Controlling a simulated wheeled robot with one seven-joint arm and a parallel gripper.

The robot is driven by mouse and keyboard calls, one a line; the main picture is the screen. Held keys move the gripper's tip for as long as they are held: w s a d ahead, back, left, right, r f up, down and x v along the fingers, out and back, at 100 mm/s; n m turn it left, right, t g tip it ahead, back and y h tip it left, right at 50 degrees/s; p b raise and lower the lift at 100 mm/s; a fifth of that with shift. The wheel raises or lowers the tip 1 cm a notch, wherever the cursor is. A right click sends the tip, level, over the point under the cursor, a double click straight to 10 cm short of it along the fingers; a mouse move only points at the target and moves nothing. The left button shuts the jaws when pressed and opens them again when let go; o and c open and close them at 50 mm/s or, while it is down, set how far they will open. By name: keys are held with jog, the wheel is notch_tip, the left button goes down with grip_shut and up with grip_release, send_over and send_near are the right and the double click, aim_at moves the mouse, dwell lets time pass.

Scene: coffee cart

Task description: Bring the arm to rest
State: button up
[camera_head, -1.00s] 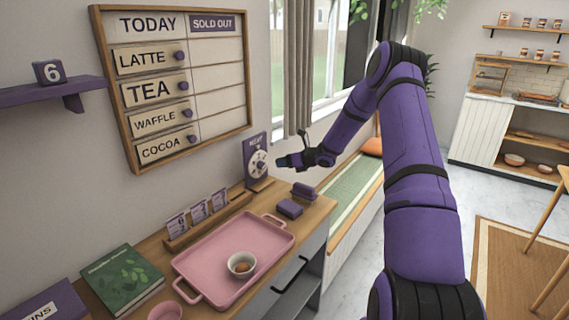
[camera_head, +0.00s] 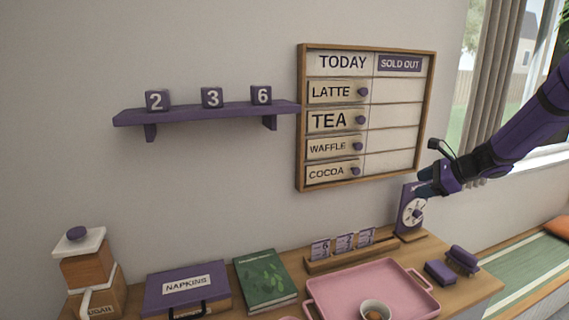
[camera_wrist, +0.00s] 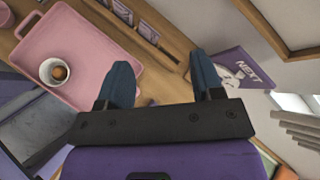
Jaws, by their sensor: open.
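My gripper (camera_head: 424,182) is at the right in the head view, at the end of my purple arm. It is above the counter, close to a purple sign with a white dial (camera_head: 412,213). In the wrist view the two blue fingers of my gripper (camera_wrist: 162,78) stand wide apart with nothing between them. The dial sign (camera_wrist: 240,66) shows just beyond the right finger there. I cannot tell whether the finger touches the sign. Most of my arm is cut off by the right edge of the head view.
A pink tray (camera_head: 322,298) holding a bowl (camera_head: 375,309) lies on the counter. A card rack (camera_head: 340,259), green book (camera_head: 265,280) and napkin box (camera_head: 187,287) stand along the wall. The menu board (camera_head: 301,120) hangs above. Purple blocks (camera_head: 440,273) lie at the right.

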jog(key=s+a+r+n+g+h, duration=0.2)
jog(key=s+a+r+n, duration=0.35)
jog(key=s, duration=0.45)
jog(key=s+a+r+n+g+h, duration=0.1)
jog(key=s+a+r+n, duration=0.5)
jog(key=s, duration=0.4)
jog(key=s+d+r+n+h, duration=0.1)
jog(key=s+n+h, duration=0.3)
jog(key=s+n, duration=0.6)
jog(key=shift+s+d+r+t+h, duration=0.35)
jog(key=shift+s+d, duration=0.25)
jog(key=shift+s, duration=4.8)
jog(key=shift+f, duration=0.1)
